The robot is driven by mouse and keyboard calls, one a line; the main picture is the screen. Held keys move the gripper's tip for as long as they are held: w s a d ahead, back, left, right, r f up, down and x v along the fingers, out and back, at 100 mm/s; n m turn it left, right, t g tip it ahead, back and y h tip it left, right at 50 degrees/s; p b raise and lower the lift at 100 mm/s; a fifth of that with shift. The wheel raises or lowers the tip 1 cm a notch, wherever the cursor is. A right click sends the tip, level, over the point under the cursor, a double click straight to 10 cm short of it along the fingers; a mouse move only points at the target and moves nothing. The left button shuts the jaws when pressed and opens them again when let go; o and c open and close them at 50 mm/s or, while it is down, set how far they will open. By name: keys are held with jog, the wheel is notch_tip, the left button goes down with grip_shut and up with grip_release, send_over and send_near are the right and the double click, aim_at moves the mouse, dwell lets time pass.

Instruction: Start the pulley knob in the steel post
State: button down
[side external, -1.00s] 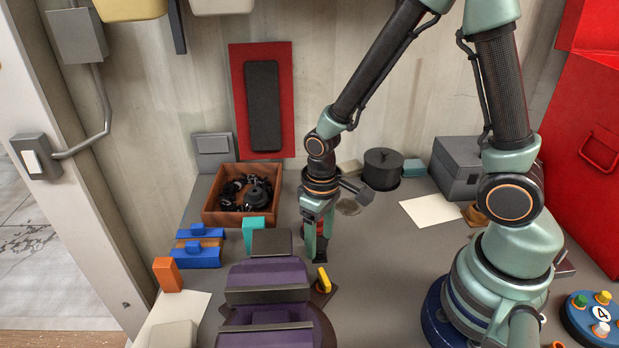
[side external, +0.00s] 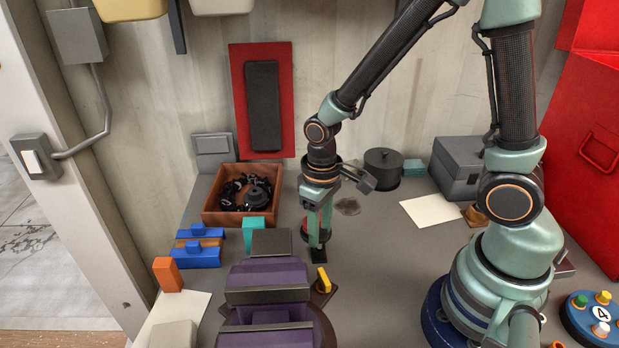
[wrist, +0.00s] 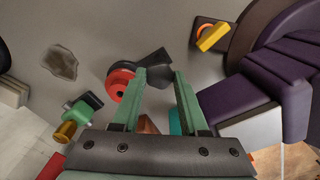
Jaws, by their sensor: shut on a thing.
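My gripper (wrist: 160,78) points down just behind and right of the purple vise; in the side view its green fingers (side external: 318,236) are over the grey bench. It is shut on the pulley knob, a red wheel with a black body (wrist: 122,84), which also shows red behind the fingers in the side view (side external: 306,236). The left finger hides part of the knob in the wrist view. The fingers stay apart around its black part. I cannot tell whether the knob touches the bench. I cannot make out the steel post for certain.
The purple vise (side external: 265,277) stands in front, with a yellow piece (side external: 323,281) beside it. A teal block (side external: 254,228), a brown crate (side external: 211,215) of black parts and blue blocks (side external: 197,258) lie left. A black pot (side external: 383,170) stands behind right.

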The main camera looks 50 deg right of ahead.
jog(key=shift+r, duration=1.25)
jog(key=shift+w+d+r, duration=0.1)
jog(key=shift+w+d, duration=2.45)
jog(key=shift+f, duration=1.25)
jog(key=m, duration=0.8)
jog(key=shift+m, duration=0.6)
